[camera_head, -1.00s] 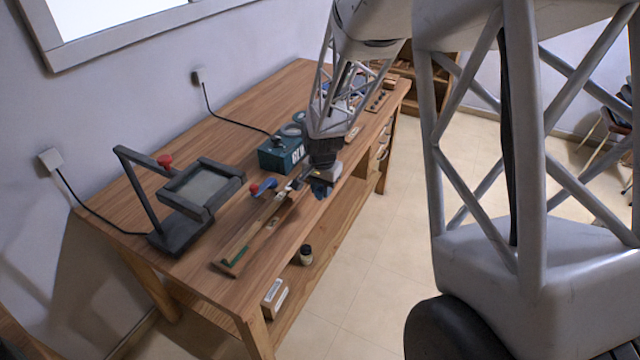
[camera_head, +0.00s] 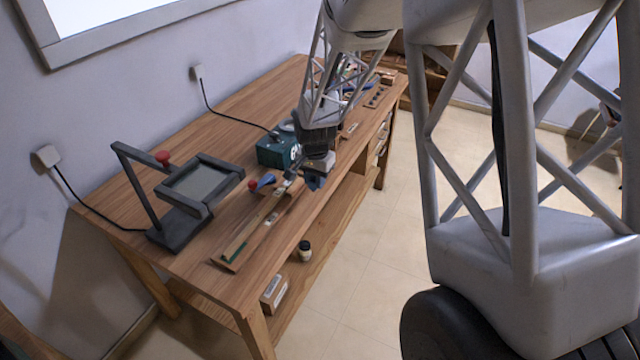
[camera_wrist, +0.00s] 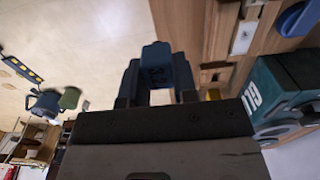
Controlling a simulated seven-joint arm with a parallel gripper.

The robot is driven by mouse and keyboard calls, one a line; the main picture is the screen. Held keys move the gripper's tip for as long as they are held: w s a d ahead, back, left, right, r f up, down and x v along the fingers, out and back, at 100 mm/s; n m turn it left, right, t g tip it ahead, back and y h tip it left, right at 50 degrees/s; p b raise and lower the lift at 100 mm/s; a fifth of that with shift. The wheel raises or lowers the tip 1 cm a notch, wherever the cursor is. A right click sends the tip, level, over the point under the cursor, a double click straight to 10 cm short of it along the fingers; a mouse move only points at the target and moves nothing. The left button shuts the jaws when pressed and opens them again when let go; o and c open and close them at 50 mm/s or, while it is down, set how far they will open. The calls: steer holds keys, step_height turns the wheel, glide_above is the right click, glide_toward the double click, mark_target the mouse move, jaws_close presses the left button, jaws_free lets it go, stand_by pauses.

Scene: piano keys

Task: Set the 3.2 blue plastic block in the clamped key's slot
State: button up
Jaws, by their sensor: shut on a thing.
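The blue block (camera_wrist: 156,62), marked with what looks like "32", is held between the fingers of my gripper (camera_wrist: 157,88) in the wrist view. In the head view my gripper (camera_head: 316,178) is near the table's front edge, right of the clamped key, and the blue there is small. The long wooden key (camera_head: 246,238) lies along the front of the table, with a red-and-blue clamp (camera_head: 262,182) by its far end. The clamp's blue part also shows in the wrist view (camera_wrist: 298,18). I cannot make out the slot clearly.
A teal box (camera_head: 274,152) stands behind my gripper and also shows in the wrist view (camera_wrist: 275,92). A dark framed magnifier-like stand (camera_head: 178,228) with a red knob is at the left. Small items lie on the table's far end. The tabletop's back left is clear.

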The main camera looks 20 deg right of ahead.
steer(key=w+a+r, duration=0.4)
steer(key=w+a, duration=0.1)
steer(key=w, duration=0.3)
steer(key=shift+w+a+r, duration=0.15)
steer(key=shift+a+r, duration=0.15)
steer(key=shift+a, duration=0.05)
steer(key=shift+f, duration=0.15)
steer(key=shift+f, duration=2.3)
steer(key=shift+f, duration=1.1)
stand_by(2.0)
steer(key=o, duration=1.4)
